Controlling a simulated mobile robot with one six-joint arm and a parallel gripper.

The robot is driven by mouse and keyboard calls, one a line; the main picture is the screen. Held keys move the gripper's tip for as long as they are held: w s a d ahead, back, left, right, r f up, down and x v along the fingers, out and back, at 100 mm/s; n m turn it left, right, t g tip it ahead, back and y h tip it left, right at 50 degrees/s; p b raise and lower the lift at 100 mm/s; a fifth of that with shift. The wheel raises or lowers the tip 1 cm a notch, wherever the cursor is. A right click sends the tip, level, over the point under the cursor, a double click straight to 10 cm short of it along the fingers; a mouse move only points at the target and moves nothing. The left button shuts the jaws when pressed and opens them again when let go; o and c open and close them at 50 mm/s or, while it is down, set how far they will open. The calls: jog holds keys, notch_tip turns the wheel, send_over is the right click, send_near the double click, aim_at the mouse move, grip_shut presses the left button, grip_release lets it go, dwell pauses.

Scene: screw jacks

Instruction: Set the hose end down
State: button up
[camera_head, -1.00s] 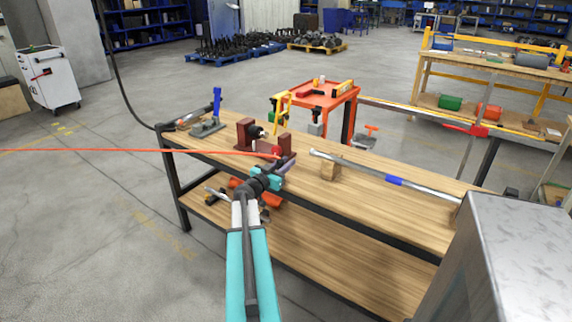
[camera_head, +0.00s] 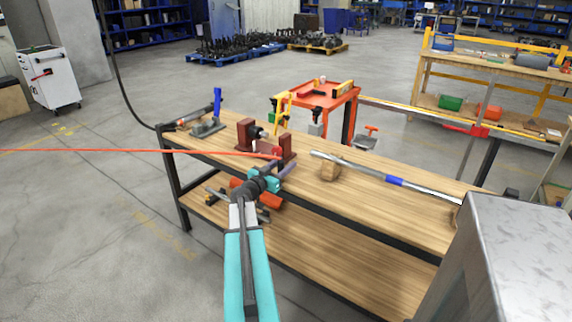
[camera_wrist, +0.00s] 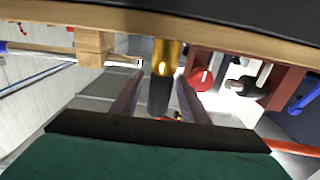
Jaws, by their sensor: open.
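The orange-red hose (camera_head: 150,152) runs in from the left edge and ends by the dark red blocks on the wooden bench. In the wrist view, a brass and black cylindrical piece (camera_wrist: 166,58), apparently the hose end, lies between the fingers. My gripper (camera_head: 284,170) is open at the bench's near edge, just in front of the blocks. In the wrist view, my gripper (camera_wrist: 158,95) has both fingers apart around the black part; I cannot tell whether either touches it. The hose also shows at the lower right there (camera_wrist: 296,149).
The dark red blocks (camera_head: 246,133) stand just behind my gripper. A long metal bar with a blue band (camera_head: 394,181) rests on a wooden block (camera_head: 329,171) to the right. A blue-handled tool (camera_head: 217,101) stands at the left. Bare bench top (camera_head: 375,215) lies at right.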

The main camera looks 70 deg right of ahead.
jog(key=b+v, duration=0.1)
jog(key=v, duration=0.9)
jog(key=shift+a+b, duration=0.25)
jog(key=shift+b, duration=0.1)
dwell(0.4)
jog(key=w+a+f+n+t+y, duration=0.1)
jog(key=w+a+f+n+y, duration=0.35)
jog(key=a+f, duration=0.8)
jog(key=w+a+f+n+t+y, duration=0.2)
jog(key=w+a+f+n+y, duration=0.3)
jog(key=a+f, duration=0.75)
jog(key=s+a+f+n+g+y, duration=0.1)
jog(key=s+a+f+n+y, duration=0.15)
jog(key=a+f, duration=0.9)
jog(key=s+a+f+n+y, duration=0.1)
jog(key=a+f+n, duration=0.3)
jog(key=a+f, duration=0.7)
jog(key=s+a+f+n+g+y, duration=0.1)
jog(key=s+a, duration=0.3)
jog(key=a, duration=0.6)
jog(key=s+a+n+g+y, duration=0.1)
jog(key=s+a+n+y, duration=0.2)
jog(key=a, duration=0.7)
jog(key=shift+s+f+n+g, duration=0.3)
jog(key=shift+s+f+n, duration=0.15)
jog(key=shift+s, duration=0.6)
